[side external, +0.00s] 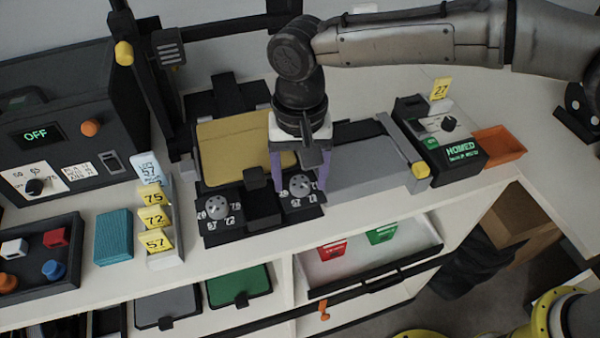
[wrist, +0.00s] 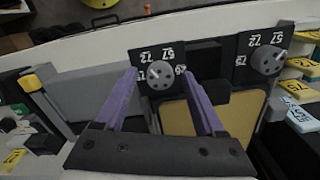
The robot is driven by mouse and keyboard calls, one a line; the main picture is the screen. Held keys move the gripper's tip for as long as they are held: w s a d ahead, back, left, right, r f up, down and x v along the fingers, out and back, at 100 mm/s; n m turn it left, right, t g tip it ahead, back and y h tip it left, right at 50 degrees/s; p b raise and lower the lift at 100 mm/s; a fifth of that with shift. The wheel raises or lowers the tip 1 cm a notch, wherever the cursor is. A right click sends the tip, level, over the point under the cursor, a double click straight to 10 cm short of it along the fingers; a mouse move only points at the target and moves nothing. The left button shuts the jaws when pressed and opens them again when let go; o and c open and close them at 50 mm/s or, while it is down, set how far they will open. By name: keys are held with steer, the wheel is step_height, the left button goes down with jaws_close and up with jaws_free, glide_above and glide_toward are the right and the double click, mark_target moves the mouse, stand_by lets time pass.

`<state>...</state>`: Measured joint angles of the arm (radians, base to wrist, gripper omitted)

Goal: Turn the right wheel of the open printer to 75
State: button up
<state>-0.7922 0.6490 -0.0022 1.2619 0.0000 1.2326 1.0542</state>
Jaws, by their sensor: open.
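The open printer (side external: 211,238) stands on the counter with a tan pad (side external: 225,150) and two round grey wheels at its front edge. My open gripper (side external: 300,189) points down over the right wheel (side external: 299,183), with a purple finger on either side. In the wrist view, the same wheel (wrist: 160,75) shows between the tips of my gripper (wrist: 159,78); I cannot tell whether they touch it. White numbers surround the wheel; 72 and 57 are legible, others are partly hidden. Its setting cannot be read clearly. The left wheel (side external: 217,207) stands free, also in the wrist view (wrist: 267,60).
A black block (side external: 263,208) sits between the wheels. Yellow cards (side external: 154,218) marked 75, 72 and 57 stand at left beside a teal block (side external: 113,237). A control box (side external: 440,140) reading HOMED and an orange tray (side external: 499,144) are at right.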

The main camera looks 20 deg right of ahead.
jaws_close()
stand_by(0.3)
steer(key=n, duration=0.5)
steer(key=shift+n, duration=0.3)
steer(key=n, duration=0.6)
steer(key=shift+r, duration=0.1)
steer(key=shift+n, duration=0.3)
stand_by(0.3)
jaws_free()
